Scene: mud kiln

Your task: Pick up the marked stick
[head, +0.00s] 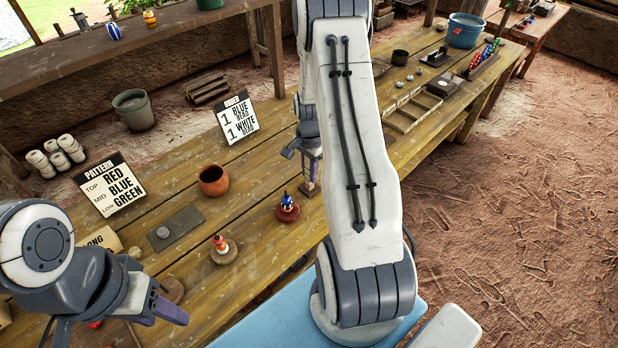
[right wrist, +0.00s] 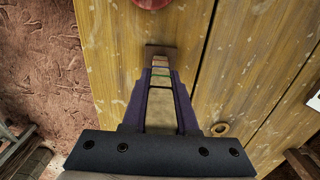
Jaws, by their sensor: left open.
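The marked stick (right wrist: 160,84) is a light wooden stick with dark bands across it, seen end-on in the right wrist view. My right gripper (right wrist: 161,74) has its purple fingers close on both sides of the stick, with no clear gap. In the head view the right gripper (head: 306,165) is partly hidden behind my own arm. The stick's lower end (head: 308,188) shows below it, near the table's front edge. I cannot tell whether it touches the table. My left gripper (head: 165,309) is open and empty at the lower left.
A divided tray (head: 414,108) lies farther right.

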